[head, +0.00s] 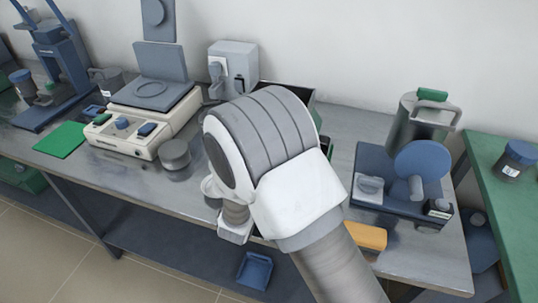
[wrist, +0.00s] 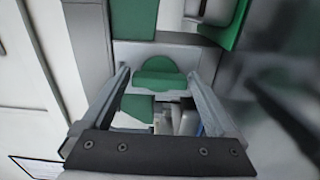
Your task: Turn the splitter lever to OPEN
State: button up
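My gripper (wrist: 158,74) is open in the wrist view, with its two fingers spread apart. A green piece with a rounded top (wrist: 156,78) shows between the fingertips, against a pale grey face. It may be the splitter lever, but I cannot tell for sure, and I see a gap on each side of it. No OPEN mark can be read. In the head view my arm's large white and grey link covers the gripper and whatever stands in front of it. A dark box with a green edge (head: 302,95) shows partly behind the arm.
A steel bench (head: 335,137) runs across the head view. A blue device (head: 420,165) and a steel canister (head: 408,128) stand right. An orange block (head: 368,236) lies near the front edge.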

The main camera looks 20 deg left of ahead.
jog(key=s, duration=0.5)
jog(key=s+d, duration=0.1)
jog(key=s, duration=0.5)
jog(key=s+d, duration=0.1)
jog(key=s, duration=0.5)
jog(key=shift+s, duration=0.2)
jog(key=w+d+r+m+g+h+p, duration=0.25)
jog(key=d+r+m+g+h, duration=0.35)
jog(key=d, duration=0.7)
jog(key=w+d+r+m+g+h+p, duration=0.2)
jog(key=w+d+r+m+g+h, duration=0.2)
jog(key=d+r+h, duration=0.7)
jog(key=s+d+r+m+g+y+p, duration=0.4)
jog(key=s+d+m+g+y, duration=0.25)
jog(key=s+d+y, duration=0.55)
jog(key=r+t+y, duration=0.1)
jog(key=r, duration=0.1)
jog(key=w+r+m+t+y+p, duration=0.1)
jog(key=r, duration=0.2)
jog(key=r+m+t+y+p, duration=0.1)
jog(key=r+t, duration=0.1)
jog(key=shift+w+d+r+m, duration=0.15)
jog(key=shift+w+m, duration=0.05)
jog(key=shift+m, duration=0.05)
